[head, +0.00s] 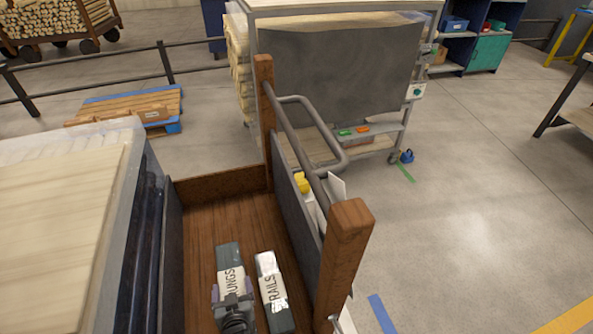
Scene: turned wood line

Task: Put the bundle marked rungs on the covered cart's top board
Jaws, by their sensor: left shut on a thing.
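The bundle marked rungs (229,256) is a dark, narrow pack with a white label band. It lies lengthwise on the brown wooden deck, its near end hidden by my left gripper (233,298). That gripper is shut on the bundle from above. I cannot tell whether the bundle is lifted off the deck. A pale wood board (60,205) tops a unit at the left with clear sheeting around its edges. A cart with a grey sheet (340,75) over its side stands at the back. My right gripper is not in view.
A similar bundle marked rails (270,285) lies close on the right. The brown deck (200,200) has wooden posts (346,235) and a grey tubular handle (325,145) on its right side. A pallet (135,105) lies behind. The floor at right is largely clear.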

